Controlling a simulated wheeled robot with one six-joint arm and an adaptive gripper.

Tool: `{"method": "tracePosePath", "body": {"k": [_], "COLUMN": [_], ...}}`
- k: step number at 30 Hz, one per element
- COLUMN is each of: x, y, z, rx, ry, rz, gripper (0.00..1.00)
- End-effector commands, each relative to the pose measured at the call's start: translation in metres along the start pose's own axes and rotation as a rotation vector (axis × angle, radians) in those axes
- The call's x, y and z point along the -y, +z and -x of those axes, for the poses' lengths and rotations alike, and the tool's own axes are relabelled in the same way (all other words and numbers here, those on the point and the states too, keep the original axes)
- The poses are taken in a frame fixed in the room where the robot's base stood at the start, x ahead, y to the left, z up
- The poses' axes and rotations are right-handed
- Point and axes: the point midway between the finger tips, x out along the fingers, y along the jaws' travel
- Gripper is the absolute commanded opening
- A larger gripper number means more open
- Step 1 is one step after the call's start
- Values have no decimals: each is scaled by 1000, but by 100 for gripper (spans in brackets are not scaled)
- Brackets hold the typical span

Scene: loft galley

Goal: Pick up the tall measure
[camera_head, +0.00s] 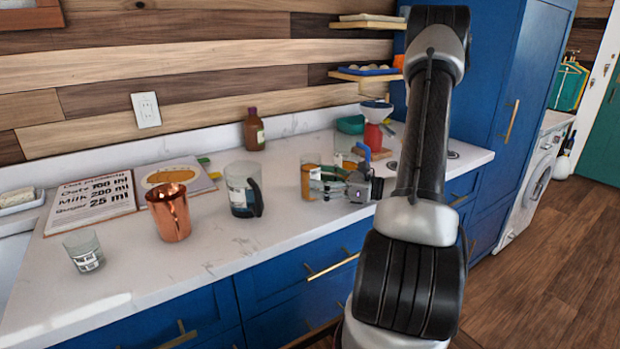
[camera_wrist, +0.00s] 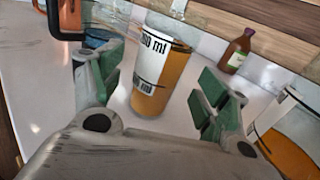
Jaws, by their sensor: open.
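A tall clear measure (camera_wrist: 150,75) with a white label ending in "00 ml" and amber liquid stands upright in the wrist view. It shows in the head view (camera_head: 308,181) just left of my gripper's fingers. My gripper (camera_wrist: 162,88) is open, with one green-padded finger on each side of this measure. Whether either pad touches it, I cannot tell. In the head view my gripper (camera_head: 328,184) is low over the counter, and its fingers partly cover the measure.
Another clear vessel with amber liquid (camera_wrist: 285,142) stands close on the right in the wrist view. A dark-handled jug (camera_head: 241,190), copper mug (camera_head: 169,212), small glass (camera_head: 84,251) and brown bottle (camera_head: 254,131) stand on the white counter (camera_head: 215,255). The front counter strip is clear.

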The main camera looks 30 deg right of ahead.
Motion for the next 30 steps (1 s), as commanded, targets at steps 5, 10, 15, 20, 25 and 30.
{"method": "tracePosePath", "body": {"k": [5, 10, 15, 20, 25, 30], "x": [-1, 0, 0, 0, 0, 0], "y": [-1, -1, -1, -1, 0, 0], "z": [-26, -31, -31, -31, -31, -31], "rx": [-1, -1, -1, -1, -1, -1], "ry": [3, 1, 1, 1, 1, 1], "rz": [0, 1, 1, 1, 1, 1], "gripper": [75, 75, 66, 37, 17, 17]}}
